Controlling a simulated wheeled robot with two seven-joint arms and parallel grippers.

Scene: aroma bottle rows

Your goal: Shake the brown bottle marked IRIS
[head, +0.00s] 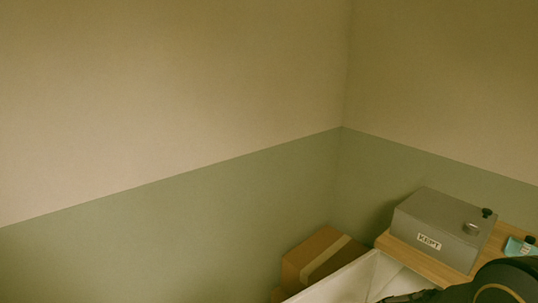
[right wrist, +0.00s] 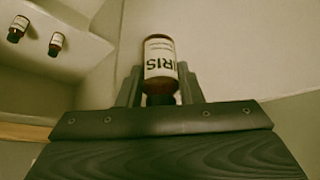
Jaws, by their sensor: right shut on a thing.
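In the right wrist view a brown bottle (right wrist: 161,87) with a white label reading IRIS is between the two fingers of my right gripper (right wrist: 161,90). The gripper is shut on it. The lettering is upside down in this view, and the bottle's narrow dark end points toward the gripper's palm. In the head view only a dark part of my right arm shows at the lower right corner; the bottle is not visible there. My left gripper is in neither view.
Two other labelled brown bottles (right wrist: 19,29) (right wrist: 57,43) are on a pale surface in the right wrist view. In the head view a grey box (head: 440,228) with a small sign stands on a wooden top (head: 417,260). A cardboard box (head: 316,257) and white-walled container (head: 345,283) are beside it.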

